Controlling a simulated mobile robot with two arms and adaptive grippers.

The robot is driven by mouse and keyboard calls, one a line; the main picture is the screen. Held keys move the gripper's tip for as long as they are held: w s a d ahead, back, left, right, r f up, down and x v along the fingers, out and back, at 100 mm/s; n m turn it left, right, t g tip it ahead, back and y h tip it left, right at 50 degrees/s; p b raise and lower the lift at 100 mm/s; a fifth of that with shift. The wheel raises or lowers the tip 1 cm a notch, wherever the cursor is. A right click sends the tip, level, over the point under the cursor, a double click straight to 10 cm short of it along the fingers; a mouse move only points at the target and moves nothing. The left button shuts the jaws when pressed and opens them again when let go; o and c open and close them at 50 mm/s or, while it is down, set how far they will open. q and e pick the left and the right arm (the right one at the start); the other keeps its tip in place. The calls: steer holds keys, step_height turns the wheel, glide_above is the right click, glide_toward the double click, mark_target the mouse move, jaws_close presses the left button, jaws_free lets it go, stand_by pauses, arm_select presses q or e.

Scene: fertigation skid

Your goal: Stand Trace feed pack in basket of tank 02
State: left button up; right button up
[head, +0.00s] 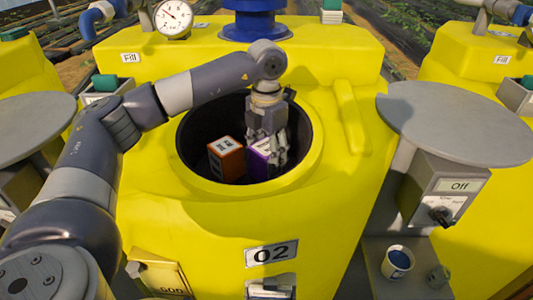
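Tank 02 (150,195) is the yellow tank in the middle, with its round top opening uncovered. My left gripper (268,155) reaches down into this opening, with its fingers at a purple pack (258,168). The fingers hide much of the pack, and whether they grip it or stand around it cannot be told. An orange pack (226,160) with a white label stands to the left of the purple one, inside the opening. The labels are too small to read. The basket is hard to make out in the dark opening. My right gripper is out of view.
A round grey lid (458,122) is at the right, above a grey switch box (455,187) marked Off. A blue-filled cup (397,262) stands on a shelf below. A gauge (173,18) and a blue pipe fitting (255,22) are behind the opening.

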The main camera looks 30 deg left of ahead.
arm_select(q)
steer(key=o, duration=0.3)
steer(key=shift+r, duration=0.5)
step_height(320, 180, up, 5)
steer(key=shift+r+b, duration=0.2)
steer(key=shift+b, duration=0.55)
step_height(320, 180, up, 5)
steer(key=shift+f+p, duration=0.2)
steer(key=shift+p, duration=0.1)
steer(key=shift+r, duration=0.65)
